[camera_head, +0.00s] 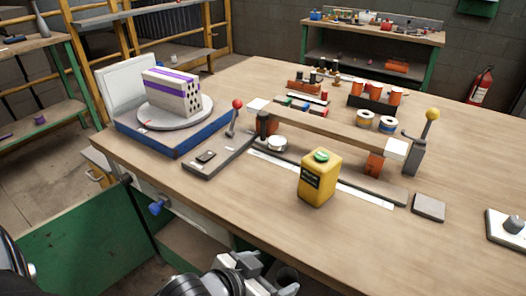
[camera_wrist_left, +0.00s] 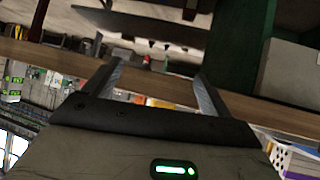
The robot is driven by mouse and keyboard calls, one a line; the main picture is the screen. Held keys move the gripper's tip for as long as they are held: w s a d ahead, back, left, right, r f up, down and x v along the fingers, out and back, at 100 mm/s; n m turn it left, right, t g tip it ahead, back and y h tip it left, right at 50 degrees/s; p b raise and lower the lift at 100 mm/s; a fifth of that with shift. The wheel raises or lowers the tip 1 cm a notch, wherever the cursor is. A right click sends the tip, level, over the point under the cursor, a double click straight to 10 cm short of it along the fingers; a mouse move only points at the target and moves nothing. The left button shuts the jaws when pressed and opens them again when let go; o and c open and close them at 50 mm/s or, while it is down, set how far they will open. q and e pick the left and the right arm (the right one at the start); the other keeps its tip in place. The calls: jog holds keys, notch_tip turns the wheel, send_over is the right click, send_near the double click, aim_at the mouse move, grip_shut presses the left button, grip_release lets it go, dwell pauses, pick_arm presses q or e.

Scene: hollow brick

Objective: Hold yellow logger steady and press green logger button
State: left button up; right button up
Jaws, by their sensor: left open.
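The yellow logger (camera_head: 321,180) stands upright on the wooden workbench, near its front edge. It is a yellow block with a dark label on its left face. Its green button (camera_head: 321,156) is on top and uncovered. My left gripper (camera_head: 275,273) is at the bottom of the head view, in front of the bench edge and below and left of the logger, apart from it. In the left wrist view its two fingers (camera_wrist_left: 158,72) are spread with nothing between them. The logger cannot be made out in the wrist view. My right gripper is not in view.
Behind the logger is a long beam fixture (camera_head: 330,130) with a yellow-knobbed lever (camera_head: 432,114). A blue-based turntable (camera_head: 175,138) carries a hollow brick (camera_head: 172,92) at left. A grey square plate (camera_head: 428,207) lies to the right. The bench in front of the logger is clear.

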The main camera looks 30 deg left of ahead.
pick_arm(q)
notch_tip(320, 180, up, 7)
jog(key=w+a+y+p, duration=0.1)
jog(key=a+p, duration=0.2)
jog(key=t+h+p, duration=0.1)
jog(key=t+h, duration=0.1)
jog(key=t, duration=0.1)
send_near(320, 166)
jog(key=shift+m, duration=0.3)
jog(key=x, duration=0.4)
jog(key=a+x, duration=0.1)
jog(key=x, duration=0.3)
jog(key=f+x, duration=0.1)
jog(key=x, duration=0.4)
jog(key=shift+w+a, duration=0.1)
jog(key=shift+a, duration=0.1)
jog(key=shift+c, duration=0.3)
jog(key=c, duration=1)
jog(key=o, duration=1)
jog(key=shift+o, duration=0.2)
jog(key=shift+y, duration=0.3)
